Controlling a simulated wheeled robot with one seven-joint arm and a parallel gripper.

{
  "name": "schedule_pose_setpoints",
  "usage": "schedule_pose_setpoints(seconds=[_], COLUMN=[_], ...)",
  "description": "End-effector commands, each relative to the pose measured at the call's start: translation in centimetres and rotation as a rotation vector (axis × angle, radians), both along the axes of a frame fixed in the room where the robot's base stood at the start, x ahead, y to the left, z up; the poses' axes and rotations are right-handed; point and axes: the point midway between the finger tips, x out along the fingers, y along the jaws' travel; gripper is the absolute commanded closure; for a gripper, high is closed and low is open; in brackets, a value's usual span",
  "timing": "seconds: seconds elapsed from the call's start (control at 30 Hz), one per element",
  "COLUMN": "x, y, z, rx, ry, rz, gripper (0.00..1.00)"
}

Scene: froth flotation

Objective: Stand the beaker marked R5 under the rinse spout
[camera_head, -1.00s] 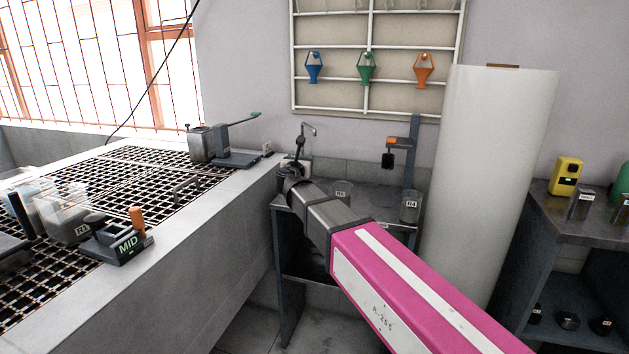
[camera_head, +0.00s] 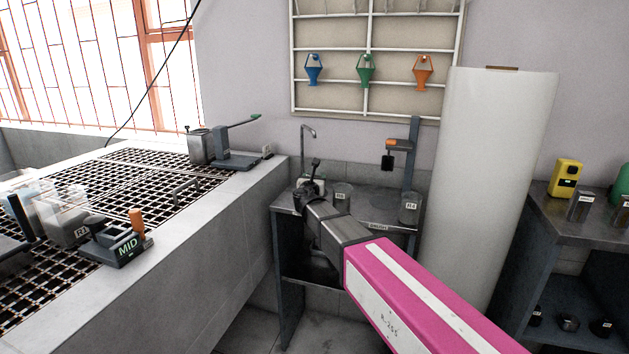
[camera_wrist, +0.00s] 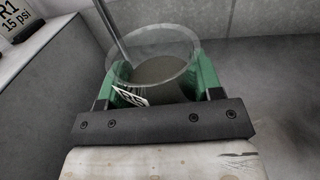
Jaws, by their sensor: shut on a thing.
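My gripper (camera_wrist: 165,85) is shut on a clear beaker (camera_wrist: 168,45) with grey contents, its green pads at either side of the glass. The beaker's label is tilted and partly covered; it looks like R5, but I cannot read it surely. In the head view my gripper (camera_head: 308,192) is low over the left end of the small grey bench, and the held beaker cannot be made out there. The rinse spout (camera_head: 304,132), a thin bent metal pipe, rises behind my gripper. In the wrist view a thin metal rod crosses at the beaker's far left rim.
Another beaker (camera_head: 342,194) stands just right of my gripper on the bench, and one marked R4 (camera_head: 409,207) stands further right. A stand (camera_head: 413,150) is at the bench's back right. A tall white cylinder (camera_head: 490,180) stands right of the bench. A grated counter (camera_head: 150,180) is at left.

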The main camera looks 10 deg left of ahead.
Motion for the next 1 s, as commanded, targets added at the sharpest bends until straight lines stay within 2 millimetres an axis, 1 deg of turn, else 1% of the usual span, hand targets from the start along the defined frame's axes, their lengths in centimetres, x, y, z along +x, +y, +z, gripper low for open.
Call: schedule_pose_setpoints(seconds=[0.27, 0.3, 0.37, 0.77, 0.87, 1.0], x=[0.0, 0.0, 0.0, 0.0, -0.8, -2.7], y=[0.0, 0.0, 0.0, 0.0, -0.1, -0.2], z=[-0.2, -0.2, -0.2, 0.1, 0.1, 0.1], rx=[0.000, 0.000, 0.001, 0.001, 0.000, 0.000], ry=[0.000, 0.000, 0.000, 0.000, 0.000, 0.000], rz=[0.000, 0.000, 0.000, 0.000, 0.001, 0.002], gripper=[0.68, 0.34, 0.15, 0.15, 0.15, 0.15])
